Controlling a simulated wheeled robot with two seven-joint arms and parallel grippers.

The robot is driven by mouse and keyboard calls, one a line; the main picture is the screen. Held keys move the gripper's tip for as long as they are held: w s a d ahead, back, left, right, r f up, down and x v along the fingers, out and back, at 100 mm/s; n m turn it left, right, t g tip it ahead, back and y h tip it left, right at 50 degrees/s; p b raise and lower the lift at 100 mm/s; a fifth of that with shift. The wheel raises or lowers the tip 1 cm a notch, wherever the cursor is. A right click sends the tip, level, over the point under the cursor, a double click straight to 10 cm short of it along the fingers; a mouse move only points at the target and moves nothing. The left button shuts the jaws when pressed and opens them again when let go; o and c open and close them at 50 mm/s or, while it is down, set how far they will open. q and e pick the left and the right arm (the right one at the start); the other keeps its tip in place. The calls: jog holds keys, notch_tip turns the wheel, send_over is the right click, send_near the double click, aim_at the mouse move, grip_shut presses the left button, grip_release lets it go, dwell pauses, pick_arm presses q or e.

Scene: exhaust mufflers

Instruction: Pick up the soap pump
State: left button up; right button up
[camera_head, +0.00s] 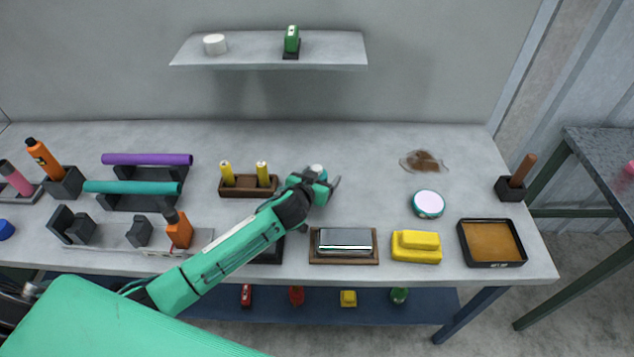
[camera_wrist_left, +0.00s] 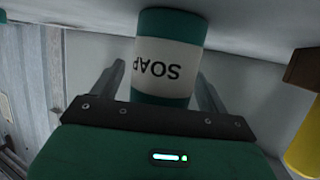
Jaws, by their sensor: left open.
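The soap pump shows in the left wrist view as a teal bottle (camera_wrist_left: 168,60) with a white band reading SOAP upside down. It lies between the two open fingers of my left gripper (camera_wrist_left: 160,85), with a gap visible on the left side. In the head view my left gripper (camera_head: 328,190) is at the middle of the table, and only a small pale top of the soap pump (camera_head: 317,171) shows behind it. The rest of the pump is hidden by the gripper. My right gripper is not in view.
A wooden holder with yellow cylinders (camera_head: 249,184) stands just left of the gripper. In front are a framed grey block (camera_head: 343,243) and a yellow block (camera_head: 416,246). A round teal-rimmed disc (camera_head: 428,204) lies to the right. A shelf (camera_head: 268,50) hangs behind.

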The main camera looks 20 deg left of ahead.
pick_arm(q)
jog(key=shift+c, duration=0.5)
jog(key=c, duration=1)
